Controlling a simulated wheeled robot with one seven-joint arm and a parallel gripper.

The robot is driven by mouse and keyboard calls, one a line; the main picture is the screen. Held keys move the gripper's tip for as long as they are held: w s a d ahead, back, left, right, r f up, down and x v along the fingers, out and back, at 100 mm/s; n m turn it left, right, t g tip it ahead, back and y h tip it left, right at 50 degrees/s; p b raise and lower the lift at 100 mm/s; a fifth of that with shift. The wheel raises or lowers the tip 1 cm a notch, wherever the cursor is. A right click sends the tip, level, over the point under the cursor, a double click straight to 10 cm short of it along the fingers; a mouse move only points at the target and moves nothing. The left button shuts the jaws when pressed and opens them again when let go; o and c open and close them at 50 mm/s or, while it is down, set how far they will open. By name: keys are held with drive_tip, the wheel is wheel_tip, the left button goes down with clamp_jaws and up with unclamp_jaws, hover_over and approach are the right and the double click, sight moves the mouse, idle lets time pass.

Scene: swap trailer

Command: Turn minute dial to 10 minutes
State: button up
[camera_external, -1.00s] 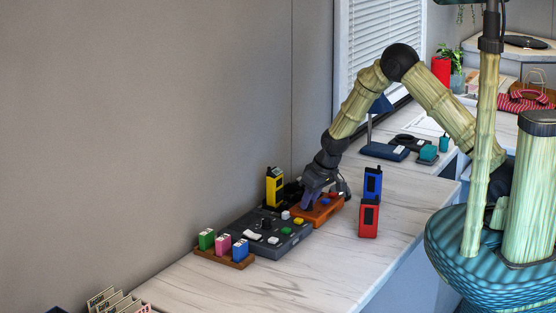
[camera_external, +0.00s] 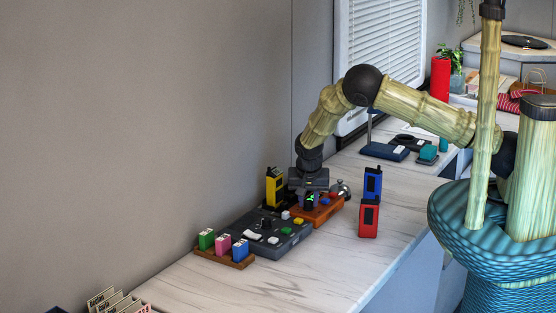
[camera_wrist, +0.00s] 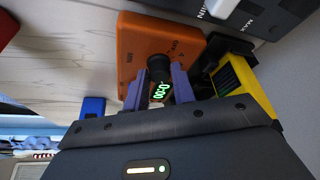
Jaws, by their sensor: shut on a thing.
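An orange timer box (camera_external: 330,209) sits on the counter at the right end of the grey control panel. A green-lit display (camera_wrist: 160,91) between the fingers seems to read zeros.
The grey control panel (camera_external: 262,240) with buttons lies left of the box. A yellow radio (camera_external: 275,187) stands close behind. Blue (camera_external: 373,184) and red (camera_external: 369,219) radios stand to the right. A silver bell (camera_external: 342,188) is beside the gripper.

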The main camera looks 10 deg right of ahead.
drive_tip(key=shift+a+m+h, duration=0.1)
drive_tip(key=shift+m+h, duration=0.2)
drive_tip(key=shift+m, duration=0.7)
drive_tip(key=o, duration=1)
drive_tip(key=v, duration=0.5)
drive_tip(key=b+v, duration=0.1)
drive_tip(key=v, duration=1.1)
drive_tip(key=shift+w+r, duration=0.25)
drive_tip(key=shift+r, duration=0.05)
drive_tip(key=shift+g, duration=0.3)
